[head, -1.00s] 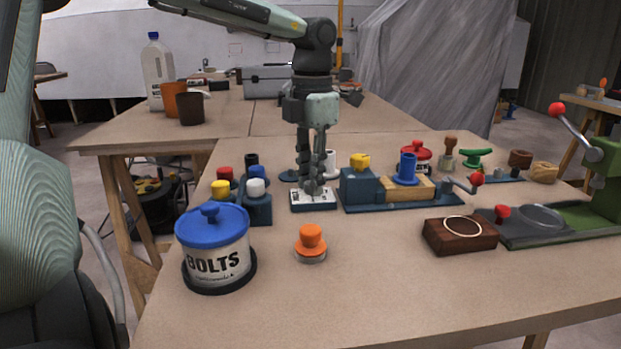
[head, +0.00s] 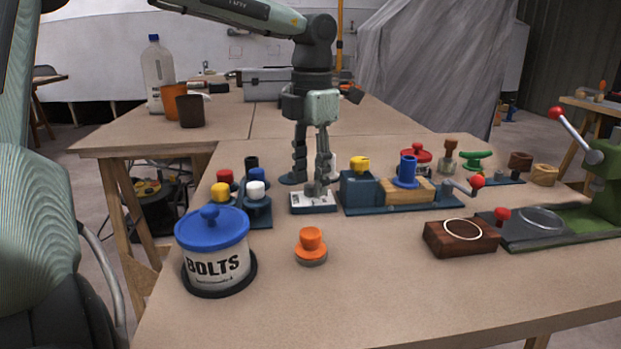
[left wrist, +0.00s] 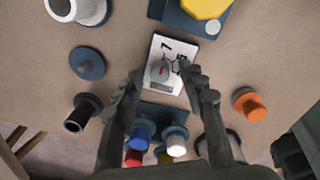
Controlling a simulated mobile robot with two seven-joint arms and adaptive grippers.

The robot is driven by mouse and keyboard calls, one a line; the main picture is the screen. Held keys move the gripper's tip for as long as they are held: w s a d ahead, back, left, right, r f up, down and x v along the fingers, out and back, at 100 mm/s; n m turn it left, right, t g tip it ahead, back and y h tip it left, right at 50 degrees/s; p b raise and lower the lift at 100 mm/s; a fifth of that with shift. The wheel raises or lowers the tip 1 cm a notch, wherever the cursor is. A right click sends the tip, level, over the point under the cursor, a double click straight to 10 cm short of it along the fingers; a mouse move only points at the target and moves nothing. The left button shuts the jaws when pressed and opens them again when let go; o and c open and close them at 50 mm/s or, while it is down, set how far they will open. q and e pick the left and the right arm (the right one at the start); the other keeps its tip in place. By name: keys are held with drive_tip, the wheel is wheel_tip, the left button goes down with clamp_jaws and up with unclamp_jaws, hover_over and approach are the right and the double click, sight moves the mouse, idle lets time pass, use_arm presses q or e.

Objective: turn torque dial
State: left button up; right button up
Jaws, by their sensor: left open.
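The torque dial is a white plate (head: 313,204) with dark markings on the table, below my left gripper. In the left wrist view its plate (left wrist: 163,85) carries a round grey knob (left wrist: 162,69) with a red mark and the digits 7 and 5 beside it. My left gripper (head: 313,183) points down over the dial with its fingers apart. In the left wrist view the open fingertips (left wrist: 163,74) lie on either side of the knob; whether they touch it I cannot tell. My right gripper is not in view.
A blue-lidded bolts tin (head: 215,262) and an orange knob (head: 311,246) stand in front. Coloured buttons on a blue base (head: 258,214) lie to the left. A blue fixture with a wooden block (head: 403,194) stands close on the right. The front middle of the table is clear.

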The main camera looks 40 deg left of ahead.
sight(311, 186)
use_arm(q)
wheel_tip(311, 186, up, 11)
drive_tip(key=shift+d, duration=0.15)
idle(0.7)
